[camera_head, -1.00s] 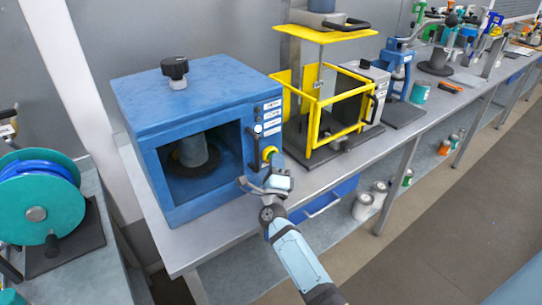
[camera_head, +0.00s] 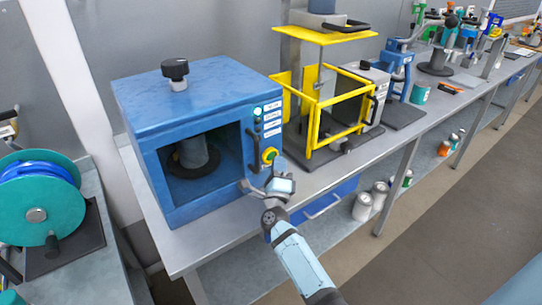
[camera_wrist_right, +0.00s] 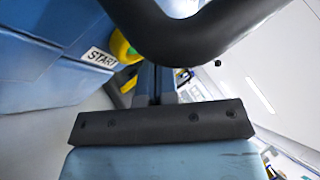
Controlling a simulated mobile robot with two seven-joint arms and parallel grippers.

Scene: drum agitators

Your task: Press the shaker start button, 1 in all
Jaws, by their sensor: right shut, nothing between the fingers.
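The shaker (camera_head: 190,135) is a blue box with an open front, a dark round knob on top and a labelled control strip at its right front edge. The start button (camera_head: 269,155), a green centre in a yellow housing, sits low on that strip. In the right wrist view the yellow housing (camera_wrist_right: 122,46) shows beside a START label (camera_wrist_right: 99,57), partly hidden by a dark curved bar. My right gripper (camera_head: 276,168) is shut and empty, just below and in front of the button; contact cannot be told. My left gripper is not in view.
A yellow-framed machine (camera_head: 335,105) stands right of the shaker on the grey bench (camera_head: 225,222). A dark handle (camera_head: 252,150) stands out left of the button. A teal reel (camera_head: 40,208) is at far left. Cans (camera_head: 362,207) stand on the lower shelf.

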